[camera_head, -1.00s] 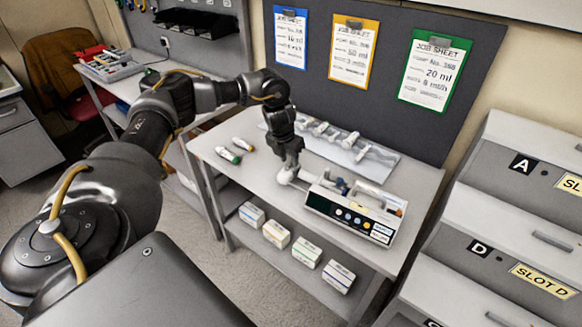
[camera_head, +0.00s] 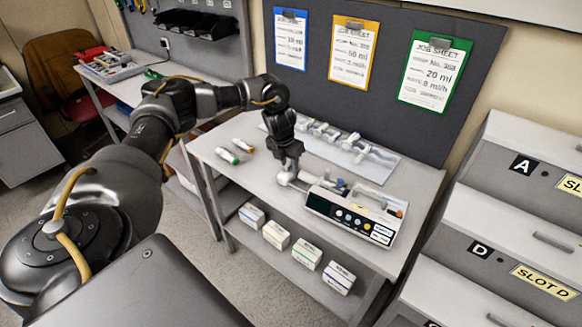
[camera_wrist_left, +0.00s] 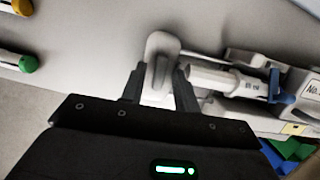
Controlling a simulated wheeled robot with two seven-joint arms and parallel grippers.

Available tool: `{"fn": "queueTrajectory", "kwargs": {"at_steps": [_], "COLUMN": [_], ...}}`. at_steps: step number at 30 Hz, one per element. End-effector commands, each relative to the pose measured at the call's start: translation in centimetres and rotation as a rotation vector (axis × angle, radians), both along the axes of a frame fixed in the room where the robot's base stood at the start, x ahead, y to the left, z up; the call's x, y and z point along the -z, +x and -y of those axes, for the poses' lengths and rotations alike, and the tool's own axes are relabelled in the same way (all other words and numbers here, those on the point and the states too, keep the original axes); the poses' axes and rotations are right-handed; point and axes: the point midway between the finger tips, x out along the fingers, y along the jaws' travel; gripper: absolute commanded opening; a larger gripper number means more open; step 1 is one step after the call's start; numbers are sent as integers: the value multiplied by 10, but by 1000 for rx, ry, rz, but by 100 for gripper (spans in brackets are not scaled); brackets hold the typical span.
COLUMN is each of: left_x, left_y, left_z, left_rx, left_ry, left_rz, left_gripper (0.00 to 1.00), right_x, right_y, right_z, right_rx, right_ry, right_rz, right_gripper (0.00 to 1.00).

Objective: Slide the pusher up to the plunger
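The grey-white pusher (camera_wrist_left: 160,62) stands between the two fingers of my left gripper (camera_wrist_left: 158,88) in the left wrist view, and the fingers look closed on its sides. In the head view my left gripper (camera_head: 288,170) reaches down at the left end of the infusion pump (camera_head: 350,216). The pusher (camera_head: 286,181) shows there beside the pump. A syringe (camera_wrist_left: 232,82) with a white barrel lies in the pump. Its plunger end (camera_wrist_left: 188,72) is just right of the pusher; a finger partly hides whether they touch. My right gripper is not in view.
A clear tray (camera_head: 372,160) with several syringes lies behind the pump. Two capped tubes or pens (camera_head: 236,150) lie at the table's left. Job sheets (camera_head: 352,52) hang on the back board. Boxes (camera_head: 276,235) stand on the lower shelf. Drawers (camera_head: 510,210) are at the right.

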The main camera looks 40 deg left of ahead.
Motion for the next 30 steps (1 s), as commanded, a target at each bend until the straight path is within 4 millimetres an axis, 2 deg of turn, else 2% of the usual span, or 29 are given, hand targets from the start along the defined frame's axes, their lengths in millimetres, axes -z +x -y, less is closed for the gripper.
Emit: {"fn": "queueTrajectory", "kwargs": {"at_steps": [5,11,30], "left_x": [0,0,0], "left_y": [0,0,0], "left_z": [0,0,3], "left_rx": [0,0,0], "left_ry": [0,0,0], "left_rz": [0,0,0], "left_gripper": [31,5,5], "right_x": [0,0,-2], "right_y": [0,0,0], "right_z": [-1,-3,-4], "right_rx": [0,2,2], "right_ry": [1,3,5], "right_rz": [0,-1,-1], "right_gripper": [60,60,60]}}
